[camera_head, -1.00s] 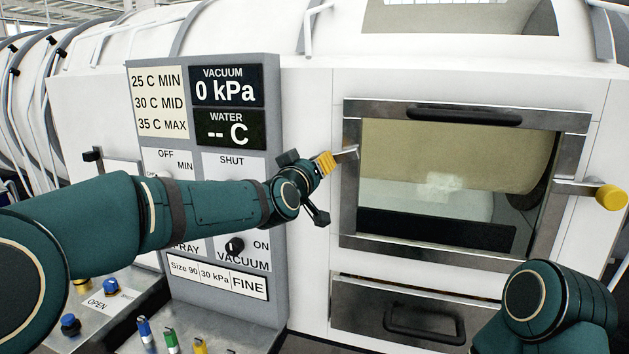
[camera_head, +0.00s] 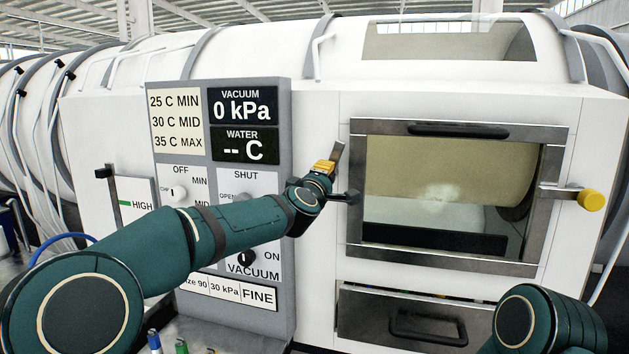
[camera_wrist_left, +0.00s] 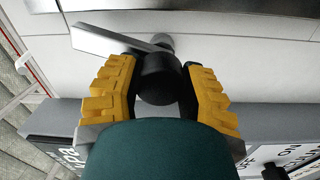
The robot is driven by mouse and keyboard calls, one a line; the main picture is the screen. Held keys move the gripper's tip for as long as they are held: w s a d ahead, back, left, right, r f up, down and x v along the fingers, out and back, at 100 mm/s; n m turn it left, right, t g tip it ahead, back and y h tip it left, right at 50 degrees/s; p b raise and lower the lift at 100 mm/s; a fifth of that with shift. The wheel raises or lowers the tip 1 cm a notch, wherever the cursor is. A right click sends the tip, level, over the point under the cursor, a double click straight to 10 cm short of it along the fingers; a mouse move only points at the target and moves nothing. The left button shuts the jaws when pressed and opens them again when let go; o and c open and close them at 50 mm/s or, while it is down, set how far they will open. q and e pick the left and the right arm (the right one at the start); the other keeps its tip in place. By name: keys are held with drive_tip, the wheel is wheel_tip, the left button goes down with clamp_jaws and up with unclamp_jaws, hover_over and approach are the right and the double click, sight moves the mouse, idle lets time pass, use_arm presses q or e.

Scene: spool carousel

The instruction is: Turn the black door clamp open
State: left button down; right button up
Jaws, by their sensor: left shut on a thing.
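The black door clamp is on the left side of the oven-like door (camera_head: 355,235). Its metal bar (camera_head: 338,153) stands nearly upright, leaning slightly right, beside the door frame and apart from it. Its black knob (camera_wrist_left: 160,80) shows in the left wrist view, with the bar (camera_wrist_left: 98,40) reaching to the upper left. My left gripper (camera_head: 325,167) has its yellow fingers on both sides of the knob and is shut on it; it also shows in the left wrist view (camera_wrist_left: 160,88). In the head view the knob is hidden by the gripper. My right gripper is out of view.
A second clamp with a yellow knob (camera_head: 592,201) lies across the door's right edge. A control panel (camera_head: 285,130) stands left of the door, close behind my left arm. A drawer (camera_head: 365,315) is below the door. My right arm is at the lower right.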

use_arm(q)
drive_tip(key=shift+a+r+n+b, duration=0.15)
drive_tip(key=shift+n+b, duration=0.45)
drive_tip(key=shift+n, duration=1.1)
drive_tip(key=shift+c, duration=2.2)
unclamp_jaws()
drive_tip(key=shift+w, duration=0.1)
drive_tip(key=v, duration=1.2)
drive_tip(key=shift+d, duration=0.2)
